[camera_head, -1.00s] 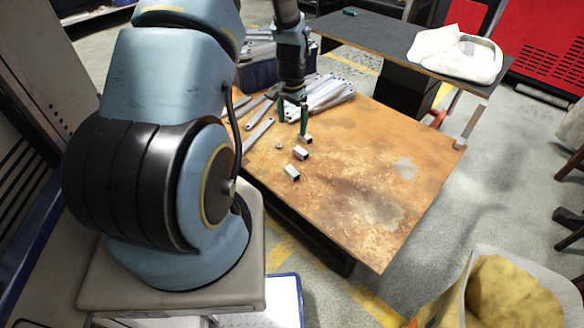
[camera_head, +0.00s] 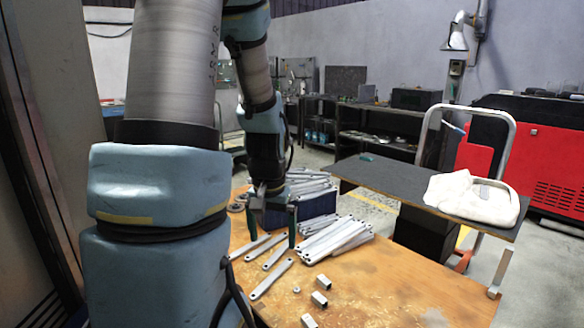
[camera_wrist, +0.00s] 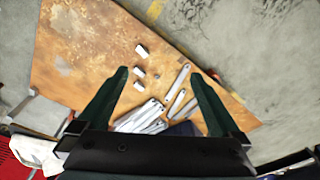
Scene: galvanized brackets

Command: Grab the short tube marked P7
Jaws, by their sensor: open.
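Three short square metal tubes lie in a loose row on the wooden table: a far one (camera_head: 323,282), a middle one (camera_head: 319,299) and a near one (camera_head: 308,321) at the bottom edge of the head view. The wrist view shows all three too, one (camera_wrist: 142,50), another (camera_wrist: 139,71) and a third (camera_wrist: 139,86). No P7 mark is legible on any of them. My gripper (camera_head: 271,230) is open and empty, pointing down above the table, left of and beyond the tubes in the head view. In the wrist view the tubes show between and past its green fingers (camera_wrist: 158,75).
Long flat brackets (camera_head: 335,238) are piled beyond the tubes, with several loose ones (camera_head: 271,279) to their left. A small nut (camera_head: 297,290) lies near the tubes. A dark blue bin (camera_head: 316,205) stands behind. The table's right part (camera_head: 400,285) is clear.

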